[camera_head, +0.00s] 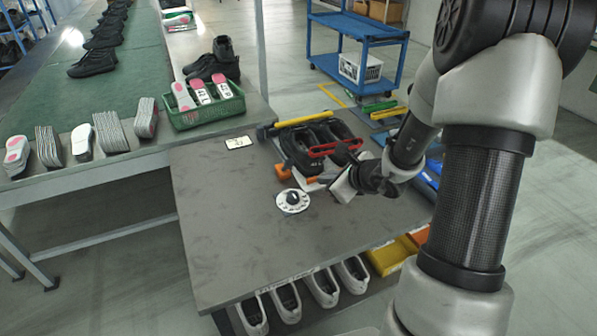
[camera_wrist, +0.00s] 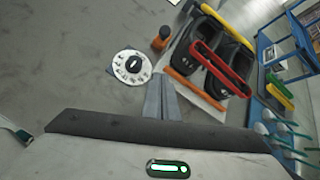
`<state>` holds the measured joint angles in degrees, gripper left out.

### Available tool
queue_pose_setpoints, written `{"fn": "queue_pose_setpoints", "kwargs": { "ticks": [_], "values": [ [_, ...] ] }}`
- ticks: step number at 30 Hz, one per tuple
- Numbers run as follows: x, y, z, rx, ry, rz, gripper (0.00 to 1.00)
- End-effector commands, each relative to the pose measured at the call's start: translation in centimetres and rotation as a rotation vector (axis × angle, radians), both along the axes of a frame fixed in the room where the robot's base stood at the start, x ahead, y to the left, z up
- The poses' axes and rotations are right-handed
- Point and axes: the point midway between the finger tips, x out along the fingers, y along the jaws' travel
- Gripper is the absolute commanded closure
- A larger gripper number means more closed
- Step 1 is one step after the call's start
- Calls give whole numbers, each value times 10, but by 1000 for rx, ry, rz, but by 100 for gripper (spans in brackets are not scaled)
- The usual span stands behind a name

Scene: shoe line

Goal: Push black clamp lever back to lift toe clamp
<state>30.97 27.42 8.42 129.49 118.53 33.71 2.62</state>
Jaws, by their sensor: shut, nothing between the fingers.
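A pair of black shoes (camera_head: 302,148) lies in a fixture on the grey table, with a red toe clamp (camera_head: 322,151) across them. The wrist view shows the shoes (camera_wrist: 208,38) and the red clamp (camera_wrist: 220,68) at upper right. A small dark piece beside the red clamp in the head view may be the black lever, but I cannot tell. My gripper (camera_head: 337,183) is at the near right side of the fixture. In the wrist view its fingers (camera_wrist: 162,80) are shut and empty, pointing towards an orange bar (camera_wrist: 193,92). Contact cannot be told.
A white dial with a black knob (camera_head: 293,200) lies left of my gripper. A green crate (camera_head: 204,113) stands on the bench at left. The table's front left is clear.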

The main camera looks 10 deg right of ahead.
Motion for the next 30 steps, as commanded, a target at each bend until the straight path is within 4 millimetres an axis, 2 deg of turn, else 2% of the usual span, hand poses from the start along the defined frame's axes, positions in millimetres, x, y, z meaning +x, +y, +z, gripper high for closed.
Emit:
{"fn": "queue_pose_setpoints", "kwargs": {
  "ticks": [8, 13, 17, 27, 30],
  "values": [
    [0, 0, 1, 0, 0, -1, 100],
    [7, 3, -6, 2, 0, 0, 100],
    [22, 9, -21, 3, 1, 2, 100],
    [75, 27, -65, 1, 0, 2, 100],
    [85, 37, -50, 0, -4, 3, 100]
  ]
}}
